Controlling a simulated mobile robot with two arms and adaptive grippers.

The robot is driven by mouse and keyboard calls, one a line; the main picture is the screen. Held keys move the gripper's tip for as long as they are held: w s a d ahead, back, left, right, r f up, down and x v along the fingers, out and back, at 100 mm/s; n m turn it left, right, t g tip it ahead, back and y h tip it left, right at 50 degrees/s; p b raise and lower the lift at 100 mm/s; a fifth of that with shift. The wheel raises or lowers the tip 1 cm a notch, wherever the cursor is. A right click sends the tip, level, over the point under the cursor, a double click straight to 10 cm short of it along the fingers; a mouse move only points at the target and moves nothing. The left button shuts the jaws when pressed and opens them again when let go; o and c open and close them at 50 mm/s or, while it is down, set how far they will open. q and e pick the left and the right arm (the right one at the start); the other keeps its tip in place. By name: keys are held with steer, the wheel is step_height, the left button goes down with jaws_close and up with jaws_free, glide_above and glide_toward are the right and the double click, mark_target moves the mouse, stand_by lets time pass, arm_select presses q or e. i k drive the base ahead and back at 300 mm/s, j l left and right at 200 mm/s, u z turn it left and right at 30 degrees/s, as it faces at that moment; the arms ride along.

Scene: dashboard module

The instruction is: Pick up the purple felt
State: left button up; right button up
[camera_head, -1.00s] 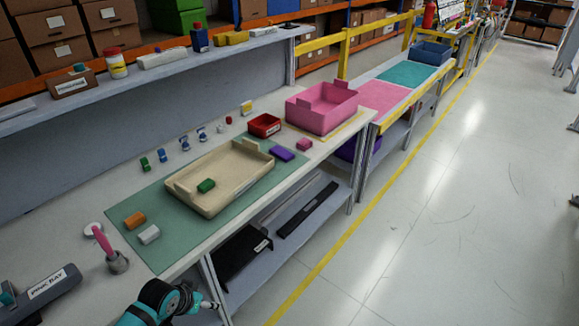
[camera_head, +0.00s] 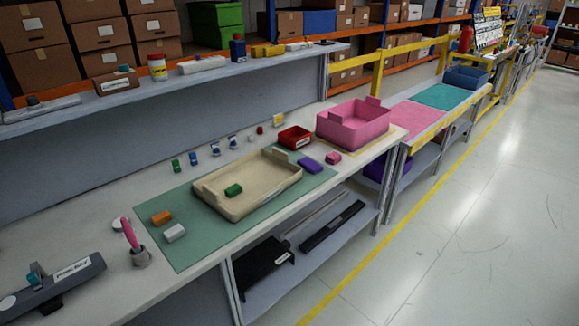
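The purple felt (camera_head: 311,163) looks like a small purple block. It lies near the right end of the green mat (camera_head: 190,247), just right of a beige tray (camera_head: 240,205). A small pink block (camera_head: 333,158) lies close to its right. Neither of my grippers is in view.
A green block (camera_head: 233,190) sits in the beige tray. Orange (camera_head: 162,218) and white (camera_head: 174,233) blocks lie on the mat's left part. A red bin (camera_head: 295,138) and a pink bin (camera_head: 352,125) stand behind the felt. The floor in front of the bench is clear.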

mark_target(309, 165)
steer(key=i+l+u, duration=0.25)
steer(key=u, duration=0.2)
steer(key=i+l+u, duration=0.2)
steer(key=l+u, duration=0.25)
